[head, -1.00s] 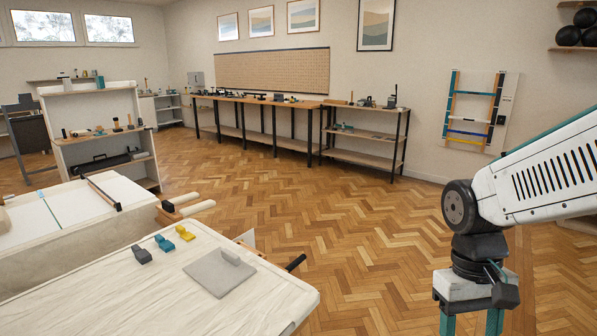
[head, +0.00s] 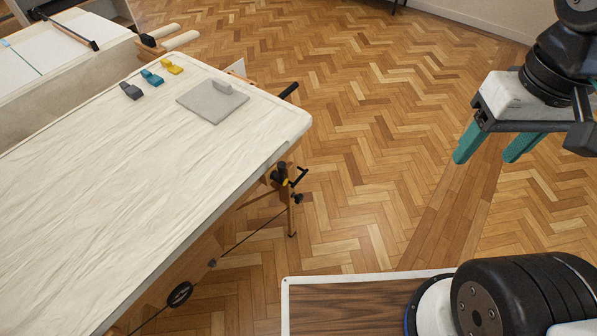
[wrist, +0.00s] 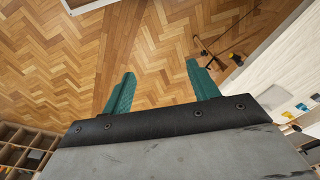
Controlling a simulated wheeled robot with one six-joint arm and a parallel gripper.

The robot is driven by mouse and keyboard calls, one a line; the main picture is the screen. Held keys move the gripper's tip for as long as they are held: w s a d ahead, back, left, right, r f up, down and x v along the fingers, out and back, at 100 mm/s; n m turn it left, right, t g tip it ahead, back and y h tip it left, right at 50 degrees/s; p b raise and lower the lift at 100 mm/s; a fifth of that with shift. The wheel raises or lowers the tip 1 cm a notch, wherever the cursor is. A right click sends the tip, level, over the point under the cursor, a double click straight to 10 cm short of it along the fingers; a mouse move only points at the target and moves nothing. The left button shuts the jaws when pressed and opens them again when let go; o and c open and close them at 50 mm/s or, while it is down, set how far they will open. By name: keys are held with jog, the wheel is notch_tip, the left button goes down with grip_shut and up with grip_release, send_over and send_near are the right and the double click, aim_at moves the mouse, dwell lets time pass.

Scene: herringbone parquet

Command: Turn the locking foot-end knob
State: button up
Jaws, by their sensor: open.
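A massage-type table (head: 120,170) with a cream wrinkled cover fills the left of the head view. At its near right corner, below the top, is a cluster of black fittings: a yellow-marked clamp (head: 281,175), a crank-like handle (head: 301,176) and a small black knob (head: 297,199). A round black wheel (head: 180,294) sits on a rod lower along the side. I cannot tell which of these is the locking foot-end knob. My gripper (head: 487,155) is open and empty, with teal fingers over bare floor, well right of the fittings. Its fingers show in the wrist view (wrist: 160,68).
A grey pad (head: 212,103) and grey, teal and yellow clips (head: 151,77) lie on the tabletop. A black-ended bar (head: 289,91) sticks out beyond its right edge. Parquet floor (head: 380,150) is clear between table and gripper. A shelf unit (wrist: 25,150) shows lower left in the wrist view.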

jog(key=w+d+f+n+g+h, duration=0.2)
jog(key=w+f+g, duration=0.2)
jog(key=w+f, duration=1.65)
jog(key=w+f+n+t, duration=0.15)
jog(key=w+f, duration=0.45)
jog(key=f, duration=0.6)
jog(key=n+t+y, duration=1.1)
jog(key=t+y, duration=0.2)
jog(key=y, duration=0.3)
send_near(301, 200)
jog(key=x, duration=1.1)
jog(key=shift+f, duration=0.1)
